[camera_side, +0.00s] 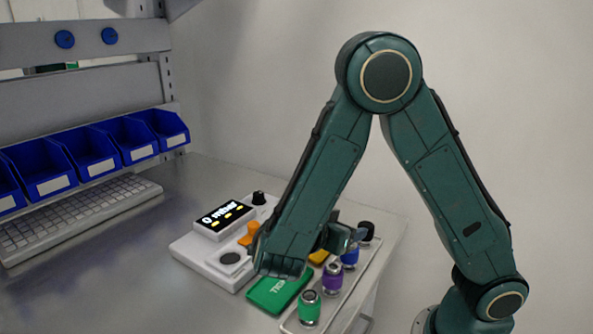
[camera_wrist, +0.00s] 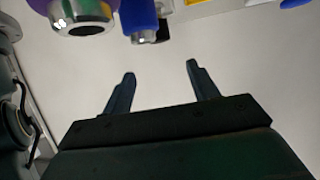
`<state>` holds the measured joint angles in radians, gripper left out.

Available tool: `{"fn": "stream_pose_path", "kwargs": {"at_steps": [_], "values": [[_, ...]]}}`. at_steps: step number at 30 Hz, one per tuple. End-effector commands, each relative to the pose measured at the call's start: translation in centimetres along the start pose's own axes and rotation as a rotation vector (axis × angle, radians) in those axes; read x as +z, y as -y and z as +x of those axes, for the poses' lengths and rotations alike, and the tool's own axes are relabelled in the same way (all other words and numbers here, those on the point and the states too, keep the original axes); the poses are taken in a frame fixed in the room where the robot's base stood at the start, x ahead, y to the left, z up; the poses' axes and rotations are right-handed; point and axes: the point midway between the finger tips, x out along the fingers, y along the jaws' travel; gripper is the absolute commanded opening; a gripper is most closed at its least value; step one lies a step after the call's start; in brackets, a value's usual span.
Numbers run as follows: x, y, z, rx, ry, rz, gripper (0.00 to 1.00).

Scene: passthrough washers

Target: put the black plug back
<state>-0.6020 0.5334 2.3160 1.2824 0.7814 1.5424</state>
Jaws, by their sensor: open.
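The black plug (camera_side: 367,231) stands at the far end of a row of coloured plugs on a narrow pale tray (camera_side: 345,304). In the wrist view, a dark piece (camera_wrist: 164,30) partly hidden behind a blue plug may be the same plug. My gripper (camera_side: 350,238) is close beside the blue and black plugs in the side view, partly hidden by my arm. In the wrist view my gripper (camera_wrist: 161,68) has its two fingers apart, with nothing between them.
Blue (camera_side: 350,257), purple (camera_side: 332,278) and green (camera_side: 309,308) plugs share the tray. A white device (camera_side: 200,255) carries a display (camera_side: 224,216), black knob (camera_side: 258,198) and orange part (camera_side: 249,234). A green box (camera_side: 279,292) lies between. Blue bins (camera_side: 88,155) and a keyboard (camera_side: 70,218) are left.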

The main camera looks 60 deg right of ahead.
Motion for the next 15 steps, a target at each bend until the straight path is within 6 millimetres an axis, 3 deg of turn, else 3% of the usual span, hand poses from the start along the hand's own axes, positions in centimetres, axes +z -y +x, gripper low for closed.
{"fn": "stream_pose_path", "kwargs": {"at_steps": [15], "values": [[-1.4,-1.4,0.5,-0.052,0.396,-0.331,0.59]]}}
